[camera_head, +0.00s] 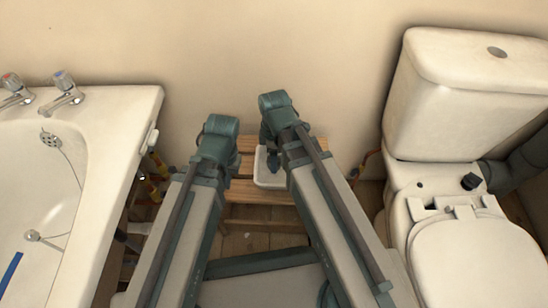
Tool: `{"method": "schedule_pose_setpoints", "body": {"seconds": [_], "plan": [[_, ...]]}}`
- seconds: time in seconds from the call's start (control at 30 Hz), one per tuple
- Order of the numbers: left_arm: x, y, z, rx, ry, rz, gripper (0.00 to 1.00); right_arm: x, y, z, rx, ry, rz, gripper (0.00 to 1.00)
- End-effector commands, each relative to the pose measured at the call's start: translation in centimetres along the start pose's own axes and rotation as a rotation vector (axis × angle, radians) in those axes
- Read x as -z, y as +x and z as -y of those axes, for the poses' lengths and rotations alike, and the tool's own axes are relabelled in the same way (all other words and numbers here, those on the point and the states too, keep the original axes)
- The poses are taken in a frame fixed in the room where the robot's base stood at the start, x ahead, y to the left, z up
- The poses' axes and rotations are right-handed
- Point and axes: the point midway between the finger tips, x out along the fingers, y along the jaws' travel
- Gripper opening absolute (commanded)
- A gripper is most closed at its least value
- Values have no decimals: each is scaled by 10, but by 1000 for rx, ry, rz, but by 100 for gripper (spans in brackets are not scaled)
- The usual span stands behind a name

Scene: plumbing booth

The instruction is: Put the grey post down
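My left arm ends in a grey-green wrist over the left part of a slatted wooden stool (262,198). My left gripper (219,127) is mostly hidden by its own wrist, and its fingers cannot be made out. My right arm reaches to the wall side of the stool, and its fingers are hidden too. A small dark blue-grey piece shows beside the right wrist, over a white tray (268,182) on the stool. I cannot tell whether it is part of my gripper or the grey post. No grey post can be made out for certain.
A white bath (120,120) with two taps (64,90) stands at the left, with a blue strip (11,270) inside. A white toilet (470,110) stands at the right. Coloured pipes (155,175) run beside the bath. The wall is close behind the stool.

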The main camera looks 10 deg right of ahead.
Motion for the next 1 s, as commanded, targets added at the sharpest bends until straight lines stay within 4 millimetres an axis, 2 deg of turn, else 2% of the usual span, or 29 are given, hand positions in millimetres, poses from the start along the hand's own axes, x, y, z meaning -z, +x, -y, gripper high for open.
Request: {"method": "schedule_pose_setpoints", "body": {"seconds": [0.03, 0.1, 0.57, 0.77, 1.0], "plan": [[0, 0, 0, 0, 0, 0, 0, 0, 0, 0, 0, 0, 0, 78], [0, 0, 0, 0, 0, 0, 0, 0, 0, 0, 0, 0, 0, 90], [0, -6, 1, 0, 1, 0, 0, 0, -6, 0, 0, 0, 0, 90], [-1, -24, 2, 0, 5, 0, 0, 0, -24, 0, 0, 0, 0, 90], [-3, -59, 6, 0, 12, 0, 0, 0, -60, 0, 0, 0, 0, 90]]}}
